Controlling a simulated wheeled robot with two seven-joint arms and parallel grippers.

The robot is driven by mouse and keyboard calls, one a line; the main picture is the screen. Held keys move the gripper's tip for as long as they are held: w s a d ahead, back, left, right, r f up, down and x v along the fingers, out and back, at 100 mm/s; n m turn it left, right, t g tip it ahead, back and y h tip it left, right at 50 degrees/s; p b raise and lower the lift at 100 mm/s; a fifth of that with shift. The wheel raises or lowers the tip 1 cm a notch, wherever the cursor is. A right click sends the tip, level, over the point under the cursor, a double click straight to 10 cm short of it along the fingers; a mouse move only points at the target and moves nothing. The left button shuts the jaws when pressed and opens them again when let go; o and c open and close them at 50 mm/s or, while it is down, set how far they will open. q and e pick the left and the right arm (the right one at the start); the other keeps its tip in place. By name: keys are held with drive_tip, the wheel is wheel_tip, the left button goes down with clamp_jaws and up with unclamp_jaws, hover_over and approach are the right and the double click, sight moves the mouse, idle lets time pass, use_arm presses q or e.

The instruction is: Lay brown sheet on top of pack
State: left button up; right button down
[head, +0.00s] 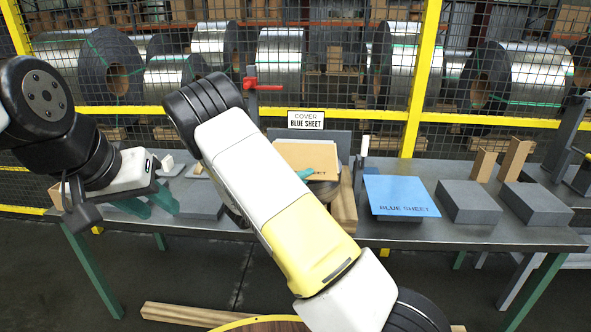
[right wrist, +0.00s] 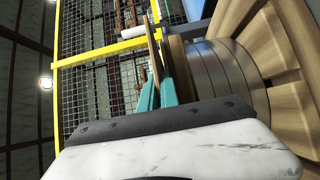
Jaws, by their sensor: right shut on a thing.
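The brown sheet (head: 305,156) is held up behind my right arm in the head view, with dark lettering near its lower edge. My right gripper (head: 318,173) is shut on its edge with teal fingers. In the right wrist view the brown sheet (right wrist: 153,55) shows nearly edge-on between the fingers (right wrist: 158,92). The pack (right wrist: 218,75) shows there as grey steel bands beside the sheet, apart from the fingers; in the head view my arm hides most of it. My left gripper (head: 148,204) is empty, its teal fingers apart, over the left part of the table.
A blue sheet (head: 400,195) marked BLUE SHEET lies on the table at right, beside grey blocks (head: 466,202). A sign (head: 306,119) reads COVER BLUE SHEET. Timber (head: 344,205) stands by the pack. A yellow-framed mesh fence (head: 418,80) is behind.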

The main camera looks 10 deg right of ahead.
drive_tip(key=shift+f, duration=0.3)
idle(0.5)
drive_tip(key=c, duration=1.5)
unclamp_jaws()
drive_tip(key=v, duration=0.7)
drive_tip(key=shift+s+a, duration=0.25)
drive_tip(key=shift+a, duration=0.1)
drive_tip(key=shift+a, duration=0.15)
